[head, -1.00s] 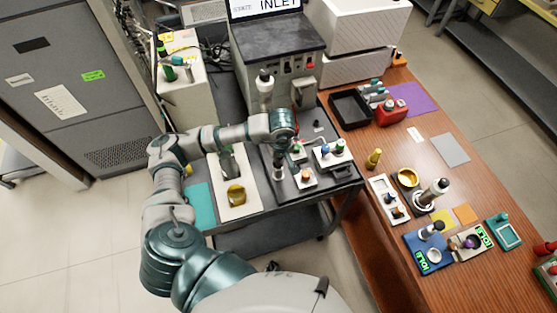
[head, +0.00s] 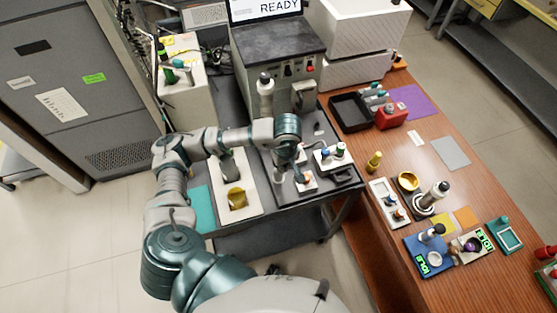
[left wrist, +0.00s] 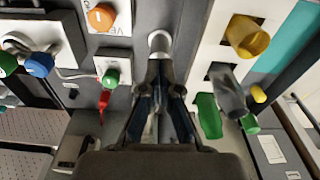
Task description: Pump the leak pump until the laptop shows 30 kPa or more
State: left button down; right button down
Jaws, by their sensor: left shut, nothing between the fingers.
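The screen (head: 265,8) at the top of the head view reads READY; no kPa number is legible. My left gripper (head: 286,160) is low over the dark equipment bench, partly hidden by its own wrist. In the left wrist view its fingers (left wrist: 160,85) are shut and empty. A pale round-topped metal post (left wrist: 160,42) shows just past the fingertips; I cannot tell whether they touch it. No label marks the leak pump, and I cannot tell whether this post is part of it. My right gripper is not in view.
An orange knob (left wrist: 101,17) and a green knob (left wrist: 111,77) are on small white blocks close to the fingers. A white panel with a yellow cup (head: 236,198) lies left of the gripper. The wooden table (head: 385,160) to the right holds several small devices.

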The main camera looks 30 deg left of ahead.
pick_arm(q)
notch_tip(320, 180, up, 10)
jog(key=shift+s+d, duration=0.3)
jog(key=shift+d, duration=0.1)
dwell(1.3)
jog(key=a+f+m+p, duration=0.1)
jog(key=m, duration=1.1)
jog(key=w+a+m+p, duration=0.1)
jog(key=m+p, duration=0.1)
jog(key=m, duration=1)
jog(key=w+a+f+m+p, duration=0.1)
jog(key=m+p, duration=0.1)
jog(key=m, duration=0.9)
jog(key=shift+f+m, duration=0.35)
jog(key=shift+m, duration=0.05)
